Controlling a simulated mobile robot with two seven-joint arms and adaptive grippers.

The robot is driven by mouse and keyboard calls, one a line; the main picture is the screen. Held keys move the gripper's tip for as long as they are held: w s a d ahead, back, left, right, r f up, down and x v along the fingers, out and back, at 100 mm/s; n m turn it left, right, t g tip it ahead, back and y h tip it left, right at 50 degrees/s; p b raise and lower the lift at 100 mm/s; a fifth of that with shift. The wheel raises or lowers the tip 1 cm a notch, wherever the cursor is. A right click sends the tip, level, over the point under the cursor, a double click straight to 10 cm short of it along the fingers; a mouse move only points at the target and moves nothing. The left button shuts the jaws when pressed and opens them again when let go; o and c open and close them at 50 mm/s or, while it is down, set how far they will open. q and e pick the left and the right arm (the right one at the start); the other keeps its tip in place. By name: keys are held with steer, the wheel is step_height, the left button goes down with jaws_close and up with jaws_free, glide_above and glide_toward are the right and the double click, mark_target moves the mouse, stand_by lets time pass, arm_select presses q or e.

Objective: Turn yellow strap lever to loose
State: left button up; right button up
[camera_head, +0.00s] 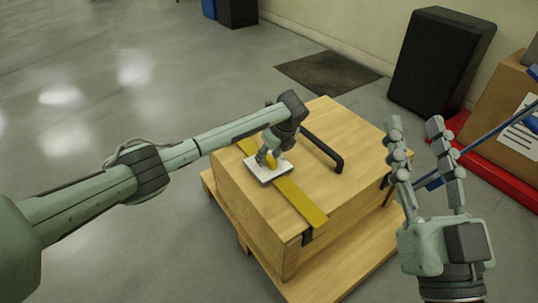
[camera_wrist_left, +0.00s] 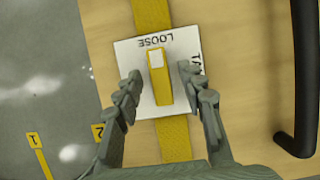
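The yellow lever (camera_wrist_left: 164,88) sits on a white plate (camera_wrist_left: 125,52) over the yellow strap (camera_wrist_left: 175,140), which also shows in the head view (camera_head: 300,203). Its white-tipped end points at the word LOOSE, with a slight tilt. A second word at the plate's right edge is partly hidden by a finger. My left gripper (camera_wrist_left: 159,74) is over the plate, open, one finger on each side of the lever with gaps visible. My right gripper (camera_head: 414,122) is open and empty, right of the crate.
The wooden crate (camera_head: 335,120) stands on a pallet (camera_head: 345,270). A black handle (camera_head: 325,152) rises from its top, right of the plate. A black case (camera_head: 440,60) and a cardboard box (camera_head: 505,110) stand at the right.

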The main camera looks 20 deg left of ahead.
arm_select(q)
steer(key=v, duration=1.2)
